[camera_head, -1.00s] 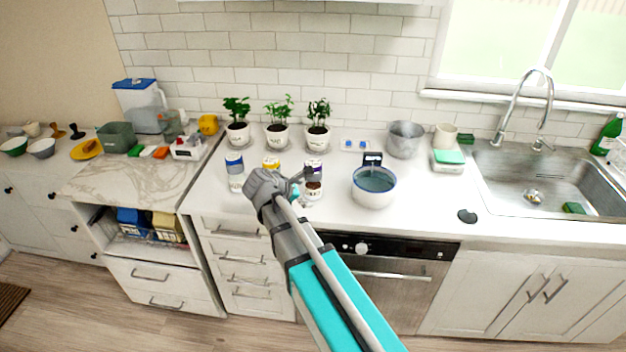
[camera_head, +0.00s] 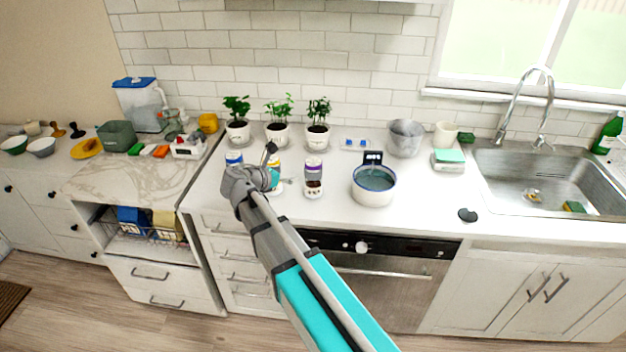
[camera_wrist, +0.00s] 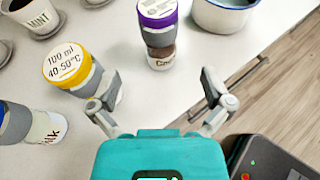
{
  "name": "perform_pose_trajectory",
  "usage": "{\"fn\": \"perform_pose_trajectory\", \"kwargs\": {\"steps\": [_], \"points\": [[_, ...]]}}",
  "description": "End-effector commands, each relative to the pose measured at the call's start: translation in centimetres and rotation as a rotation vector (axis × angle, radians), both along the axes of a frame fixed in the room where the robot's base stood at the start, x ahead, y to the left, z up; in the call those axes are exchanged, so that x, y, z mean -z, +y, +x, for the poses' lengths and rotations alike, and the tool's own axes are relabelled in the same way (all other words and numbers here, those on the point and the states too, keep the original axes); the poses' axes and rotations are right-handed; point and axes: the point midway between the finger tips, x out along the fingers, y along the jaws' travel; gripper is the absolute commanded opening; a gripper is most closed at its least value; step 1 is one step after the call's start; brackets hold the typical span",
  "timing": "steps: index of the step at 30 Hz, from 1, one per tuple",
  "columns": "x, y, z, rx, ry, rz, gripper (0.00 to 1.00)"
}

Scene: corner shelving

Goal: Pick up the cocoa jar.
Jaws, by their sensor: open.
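The cocoa jar (camera_head: 313,180) has a purple lid, a grey band and clear walls with brown contents. It stands upright on the white counter, and in the wrist view the cocoa jar (camera_wrist: 160,55) is at upper middle, its label partly readable as "Co". My gripper (camera_wrist: 160,76) is open and empty, its fingers spread either side of a gap in front of the cocoa jar, apart from it. In the head view my gripper (camera_head: 277,167) is left of the cocoa jar and partly covers the yellow-lidded jar.
The yellow-lidded jar (camera_wrist: 75,62) stands close to my left finger. A blue-lidded jar (camera_wrist: 30,125) is farther left. A white pot of liquid (camera_head: 373,190) stands right of the cocoa jar. Potted plants (camera_head: 277,130) line the back. The counter's front edge is near.

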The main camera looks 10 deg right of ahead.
Motion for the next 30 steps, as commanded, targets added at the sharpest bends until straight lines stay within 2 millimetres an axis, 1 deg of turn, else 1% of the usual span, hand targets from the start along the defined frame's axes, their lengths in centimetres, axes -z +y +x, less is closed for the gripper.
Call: {"fn": "perform_pose_trajectory", "kwargs": {"steps": [5,9,15,21,30], "points": [[1.1,-1.5,1.2,0.004,0.0,0.001,1.0],[2.0,-3.2,2.4,0.004,0.0,0.001,1.0],[2.9,-5.2,3.9,0.004,0.0,0.001,1.0],[3.1,-5.9,4.5,0.001,0.0,0.001,1.0],[3.1,-6.0,4.5,0.001,0.0,0.001,1.0]]}}
